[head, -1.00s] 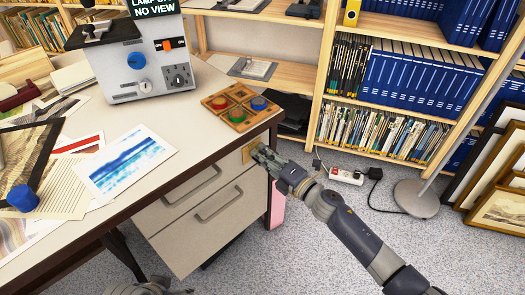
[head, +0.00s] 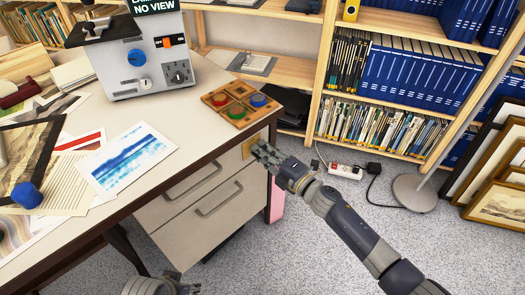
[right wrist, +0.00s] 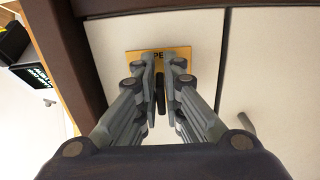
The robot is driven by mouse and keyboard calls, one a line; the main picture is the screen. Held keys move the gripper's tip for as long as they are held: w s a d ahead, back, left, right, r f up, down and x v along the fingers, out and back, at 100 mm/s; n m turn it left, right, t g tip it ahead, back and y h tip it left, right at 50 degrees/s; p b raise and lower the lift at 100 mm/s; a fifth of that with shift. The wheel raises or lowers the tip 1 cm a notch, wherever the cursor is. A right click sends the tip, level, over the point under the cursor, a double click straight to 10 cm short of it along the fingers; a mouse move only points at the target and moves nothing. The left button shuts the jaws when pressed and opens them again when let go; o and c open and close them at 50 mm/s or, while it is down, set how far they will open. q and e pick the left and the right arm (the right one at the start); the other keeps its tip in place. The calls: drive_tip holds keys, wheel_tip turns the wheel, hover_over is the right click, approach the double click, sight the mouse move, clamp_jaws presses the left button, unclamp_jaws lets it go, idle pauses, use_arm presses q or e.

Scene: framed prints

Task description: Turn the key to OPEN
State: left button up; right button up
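The brass lock plate (head: 250,146) is on the desk's front, high on the right. In the right wrist view the plate (right wrist: 135,60) shows the letters "PE" between my fingers; the rest of its word is covered. The dark key (right wrist: 160,95) stands upright in front of it, its long side vertical. My right gripper (head: 260,151) is at the plate. In the right wrist view its fingers (right wrist: 161,80) are drawn in to a narrow gap on both sides of the key and look closed on it. My left gripper (head: 162,285) shows only partly at the bottom edge.
The desk top holds a wooden tray (head: 222,112) with coloured pieces, a grey apparatus (head: 118,75) and prints (head: 125,160). Drawers (head: 205,195) lie below the lock. A power strip (head: 346,171), a lamp base (head: 414,193) and leaning frames (head: 495,200) stand on the floor to the right.

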drive_tip(key=o, duration=0.4)
drive_tip(key=v, duration=1.2)
drive_tip(key=shift+d, duration=0.1)
